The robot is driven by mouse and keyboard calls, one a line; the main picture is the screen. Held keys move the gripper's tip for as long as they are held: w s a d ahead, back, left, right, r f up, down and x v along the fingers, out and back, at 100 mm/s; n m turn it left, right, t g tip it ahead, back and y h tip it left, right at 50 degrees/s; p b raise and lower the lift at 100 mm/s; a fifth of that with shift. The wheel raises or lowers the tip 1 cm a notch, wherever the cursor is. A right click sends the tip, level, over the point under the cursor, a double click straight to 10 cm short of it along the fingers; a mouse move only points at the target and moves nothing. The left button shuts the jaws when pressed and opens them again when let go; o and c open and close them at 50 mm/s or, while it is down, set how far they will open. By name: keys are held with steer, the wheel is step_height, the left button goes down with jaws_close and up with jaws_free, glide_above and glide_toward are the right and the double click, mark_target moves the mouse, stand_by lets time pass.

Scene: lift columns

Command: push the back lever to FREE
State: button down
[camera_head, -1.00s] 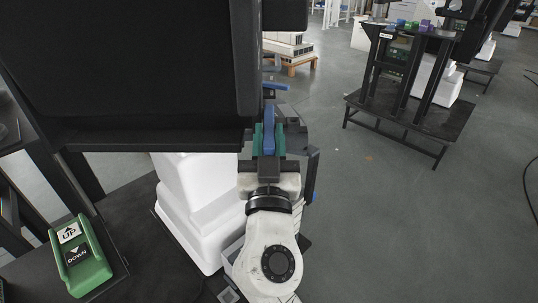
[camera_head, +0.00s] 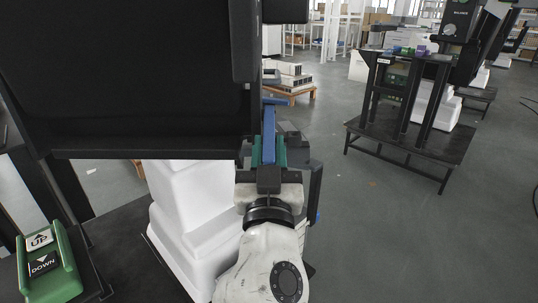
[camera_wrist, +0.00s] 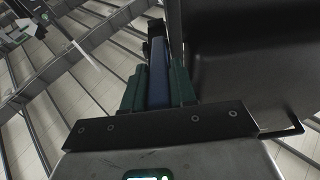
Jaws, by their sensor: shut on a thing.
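The blue lever (camera_head: 269,130) stands close to the right edge of a large black panel in the head view. My gripper (camera_head: 268,152) has green fingers on both sides of the lever and is shut on it. The wrist view also shows the blue lever (camera_wrist: 159,82) between the green fingers of my gripper (camera_wrist: 158,92). A second blue piece (camera_head: 276,101) shows just behind the lever's top. The lever's lower part is hidden by my gripper, and no FREE marking is legible.
The black panel (camera_head: 120,80) fills the upper left, close beside my gripper. A green UP/DOWN control box (camera_head: 63,275) sits lower left. White stacked housings (camera_head: 185,215) stand below the panel. A black stand (camera_head: 410,145) is at the right, with open grey floor before it.

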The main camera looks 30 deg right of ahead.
steer(key=shift+w+f, duration=0.15)
steer(key=shift+f, duration=0.1)
stand_by(0.3)
steer(key=c, duration=1.2)
jaws_free()
steer(key=shift+d, duration=0.1)
steer(key=shift+o, duration=1)
steer(key=shift+r, duration=0.1)
steer(key=b+v, duration=0.1)
steer(key=v, duration=1)
steer(key=shift+w, duration=0.1)
